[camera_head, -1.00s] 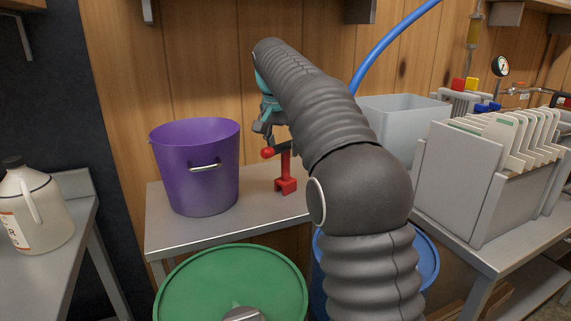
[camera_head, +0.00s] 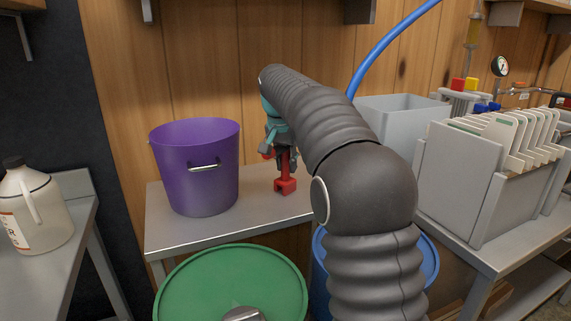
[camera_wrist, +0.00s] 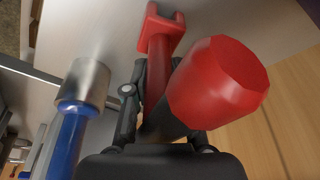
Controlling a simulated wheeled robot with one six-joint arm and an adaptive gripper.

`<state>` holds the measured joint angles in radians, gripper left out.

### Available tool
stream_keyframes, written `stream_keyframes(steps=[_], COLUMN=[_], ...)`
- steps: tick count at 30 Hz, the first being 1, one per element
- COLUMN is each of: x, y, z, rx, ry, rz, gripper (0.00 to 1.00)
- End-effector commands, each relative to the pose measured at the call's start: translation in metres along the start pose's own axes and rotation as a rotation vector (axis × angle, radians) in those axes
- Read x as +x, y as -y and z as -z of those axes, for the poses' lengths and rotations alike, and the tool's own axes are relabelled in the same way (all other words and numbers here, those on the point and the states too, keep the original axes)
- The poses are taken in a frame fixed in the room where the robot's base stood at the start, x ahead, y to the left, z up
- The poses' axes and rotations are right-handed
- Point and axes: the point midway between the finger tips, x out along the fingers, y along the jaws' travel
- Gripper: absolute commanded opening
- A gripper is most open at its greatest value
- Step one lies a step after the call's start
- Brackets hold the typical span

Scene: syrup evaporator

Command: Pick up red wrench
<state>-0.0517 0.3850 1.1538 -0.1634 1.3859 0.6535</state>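The red wrench (camera_head: 285,180) stands upright on the metal table, its forked red foot on the tabletop. In the wrist view its red shaft (camera_wrist: 158,62) runs away from the camera, with a dark bar and a large red knob (camera_wrist: 222,85) close to the lens. My gripper (camera_head: 282,150) is at the upper part of the wrench. In the wrist view my gripper (camera_wrist: 157,75) has a finger on each side of the shaft. The knob and bar hide part of the right finger, so firm contact cannot be told.
A purple bucket (camera_head: 195,175) stands left of the wrench on the table (camera_head: 240,222). A green drum (camera_head: 215,280) stands in front. A grey bin (camera_head: 390,125) and a grey holder with white plates (camera_head: 455,185) stand right. A metal-ended blue hose (camera_wrist: 72,125) is left in the wrist view.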

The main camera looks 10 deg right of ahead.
Motion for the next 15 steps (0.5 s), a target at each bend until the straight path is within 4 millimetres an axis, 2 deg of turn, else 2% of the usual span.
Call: stream_keyframes(steps=[15], x=[-0.0063], y=[0.0004], z=[0.0022], rx=[0.000], ry=[-0.002], rz=[0.001], gripper=[0.00])
